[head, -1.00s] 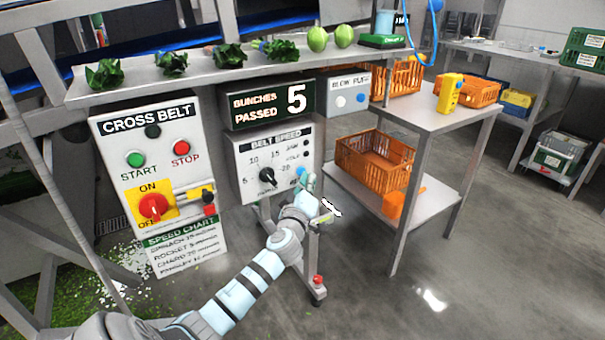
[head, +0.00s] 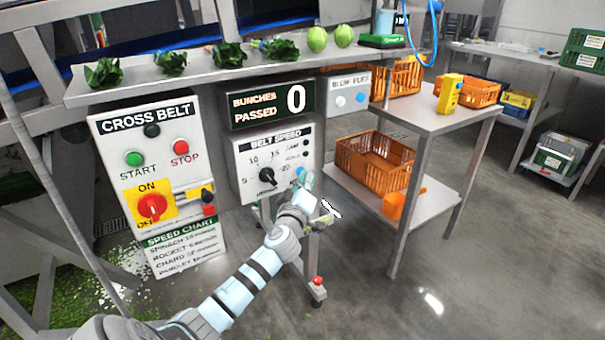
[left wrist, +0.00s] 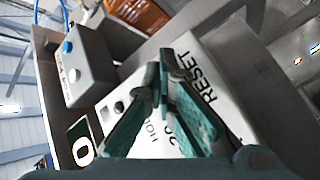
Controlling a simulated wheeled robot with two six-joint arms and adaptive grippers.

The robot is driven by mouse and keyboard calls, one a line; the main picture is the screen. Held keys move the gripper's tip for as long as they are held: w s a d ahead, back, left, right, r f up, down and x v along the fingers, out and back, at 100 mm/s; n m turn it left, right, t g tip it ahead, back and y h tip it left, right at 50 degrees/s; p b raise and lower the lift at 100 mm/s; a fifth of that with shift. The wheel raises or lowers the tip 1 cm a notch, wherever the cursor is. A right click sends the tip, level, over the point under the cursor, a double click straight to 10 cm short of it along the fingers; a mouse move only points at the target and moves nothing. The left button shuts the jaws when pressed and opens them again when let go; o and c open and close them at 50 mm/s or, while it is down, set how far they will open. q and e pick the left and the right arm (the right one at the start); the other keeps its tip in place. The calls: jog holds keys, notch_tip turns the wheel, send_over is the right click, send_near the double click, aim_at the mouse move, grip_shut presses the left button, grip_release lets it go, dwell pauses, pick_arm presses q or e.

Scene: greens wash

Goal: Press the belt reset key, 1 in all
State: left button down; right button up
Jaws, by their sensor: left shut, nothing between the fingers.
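The belt speed panel (head: 272,165) is a white box with a dial and small indicators under the counter. Its blue reset key (head: 300,173) shows at the lower right, partly hidden by my left gripper. My left gripper (head: 308,181) is shut and empty, with its tips at or very close to the key; I cannot tell whether they touch. In the left wrist view the shut green fingers (left wrist: 163,65) lie over the panel beside the word RESET (left wrist: 197,75), and the key is hidden. The bunches passed counter (head: 268,103) reads 0. My right gripper is not in view.
The cross belt panel (head: 158,175) with start, stop and a red rotary switch stands at the left. A grey blow box (head: 348,97) is at the upper right of the speed panel. A steel table (head: 440,113) with orange crates stands further right.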

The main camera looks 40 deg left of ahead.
pick_arm(q)
jog(key=shift+d, duration=0.1)
jog(key=shift+s+d, duration=0.3)
jog(key=shift+d, duration=0.4)
jog(key=shift+s+d, duration=0.25)
jog(key=shift+d, duration=0.55)
jog(key=shift+s+d, duration=0.2)
jog(key=shift+d, duration=0.6)
jog(key=shift+s+d, duration=0.25)
jog(key=shift+d, duration=0.55)
